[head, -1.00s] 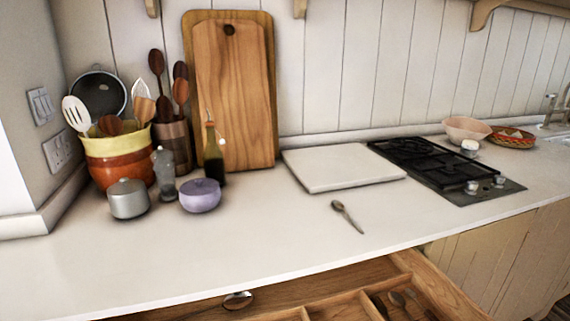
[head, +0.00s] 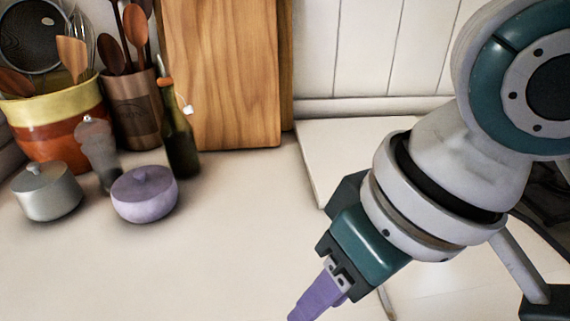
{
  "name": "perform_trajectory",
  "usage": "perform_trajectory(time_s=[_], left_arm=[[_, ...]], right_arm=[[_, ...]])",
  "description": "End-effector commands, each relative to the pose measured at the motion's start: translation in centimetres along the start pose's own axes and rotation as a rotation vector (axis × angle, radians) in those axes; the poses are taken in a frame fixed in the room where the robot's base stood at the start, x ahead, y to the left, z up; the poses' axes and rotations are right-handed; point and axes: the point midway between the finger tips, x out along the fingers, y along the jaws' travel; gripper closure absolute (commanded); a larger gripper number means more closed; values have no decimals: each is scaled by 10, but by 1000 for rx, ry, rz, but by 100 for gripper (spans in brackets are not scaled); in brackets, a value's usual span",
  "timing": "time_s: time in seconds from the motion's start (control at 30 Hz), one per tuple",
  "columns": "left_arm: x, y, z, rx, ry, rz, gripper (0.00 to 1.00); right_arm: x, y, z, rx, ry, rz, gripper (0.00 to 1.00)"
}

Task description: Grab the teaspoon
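The teaspoon does not show in the head view now; a second ago it lay on the counter in front of the white board. My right arm comes in from the right and covers much of that side. My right gripper (head: 318,297), with purple fingers, points down and left over the counter at the bottom edge. Its fingertips run to the frame edge, and I cannot tell how far apart they are or whether anything is between them. My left gripper is not in view.
A purple lidded pot (head: 144,195), a grey lidded pot (head: 46,192), a grey mill (head: 97,155) and a dark bottle (head: 181,140) stand at the left. A white board (head: 335,150) lies partly behind my arm. The counter (head: 215,255) left of my gripper is clear.

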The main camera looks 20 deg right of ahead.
Motion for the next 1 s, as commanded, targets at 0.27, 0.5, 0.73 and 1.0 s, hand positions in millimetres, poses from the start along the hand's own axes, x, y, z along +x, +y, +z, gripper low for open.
perform_trajectory(time_s=[0.27,0.5,0.73,1.0], left_arm=[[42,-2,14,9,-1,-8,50],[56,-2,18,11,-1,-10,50],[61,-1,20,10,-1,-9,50],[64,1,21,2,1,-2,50]], right_arm=[[-3,68,-31,203,-149,177,57],[-32,109,-42,425,-202,282,57],[-14,119,-34,463,-213,293,57],[12,124,-26,459,-211,292,57]])
